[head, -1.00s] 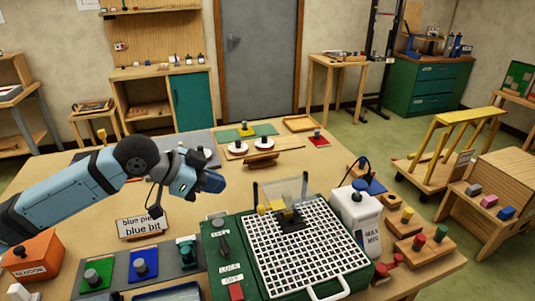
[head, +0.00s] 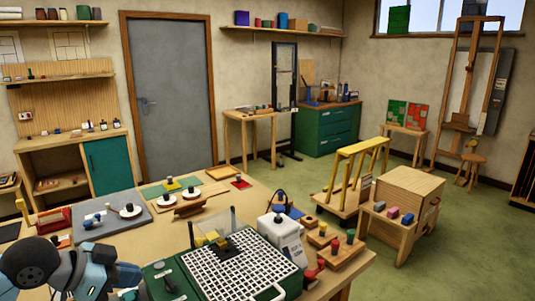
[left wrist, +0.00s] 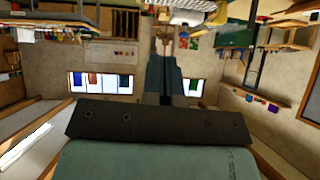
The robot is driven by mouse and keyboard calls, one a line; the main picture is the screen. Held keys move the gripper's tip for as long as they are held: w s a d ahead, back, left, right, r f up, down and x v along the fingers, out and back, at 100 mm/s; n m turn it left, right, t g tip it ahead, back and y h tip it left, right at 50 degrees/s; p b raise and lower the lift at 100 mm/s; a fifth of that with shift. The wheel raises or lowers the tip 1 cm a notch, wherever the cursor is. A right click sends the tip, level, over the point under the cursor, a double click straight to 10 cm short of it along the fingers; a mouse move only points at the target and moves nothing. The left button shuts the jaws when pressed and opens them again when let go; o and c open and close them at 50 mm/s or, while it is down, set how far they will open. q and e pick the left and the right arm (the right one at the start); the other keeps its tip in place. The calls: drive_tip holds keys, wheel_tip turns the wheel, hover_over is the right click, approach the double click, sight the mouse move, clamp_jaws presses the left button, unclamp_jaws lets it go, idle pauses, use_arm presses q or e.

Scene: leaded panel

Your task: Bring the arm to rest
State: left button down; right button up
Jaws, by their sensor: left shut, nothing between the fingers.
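My left arm comes in at the lower left of the head view, with its dark round joint and pale blue links low over the table. My left gripper (head: 130,281) is at the bottom edge, just left of the green grinder (head: 158,268), partly cut off and small. In the left wrist view my left gripper (left wrist: 165,45) shows as narrow fingers closed together, with nothing held between them. That view looks out into the room, upside down. My right gripper is in neither view.
The wooden table (head: 228,206) bears the grinder with its white grid, a white bottle (head: 283,238), a grey mat (head: 112,222) and wooden blocks with coloured knobs. A yellow-topped rack (head: 350,180) and wooden box (head: 408,190) stand right. Green floor is open beyond.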

use_arm(q)
drive_tip(key=s+d+f+n+y, duration=0.1)
drive_tip(key=s+d+f, duration=0.3)
drive_tip(key=f, duration=0.5)
drive_tip(key=s+a+f+n+g+y, duration=0.2)
drive_tip(key=s+f+n+y, duration=0.15)
drive_tip(key=s+f, duration=0.5)
drive_tip(key=s+a+f+n+g+y, duration=0.1)
drive_tip(key=s+a+f+n+y, duration=0.3)
drive_tip(key=s, duration=0.8)
drive_tip(key=w+d+f+t+h+p, duration=0.3)
drive_tip(key=w+d+f+t, duration=0.3)
drive_tip(key=f, duration=0.5)
drive_tip(key=shift+w+d+f+t, duration=0.25)
drive_tip(key=shift+d+t, duration=0.35)
drive_tip(key=shift+d, duration=0.55)
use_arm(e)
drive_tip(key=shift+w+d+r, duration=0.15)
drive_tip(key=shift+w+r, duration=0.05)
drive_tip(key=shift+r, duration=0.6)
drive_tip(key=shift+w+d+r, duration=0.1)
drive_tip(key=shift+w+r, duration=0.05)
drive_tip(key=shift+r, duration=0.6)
use_arm(q)
drive_tip(key=shift+m+h, duration=0.25)
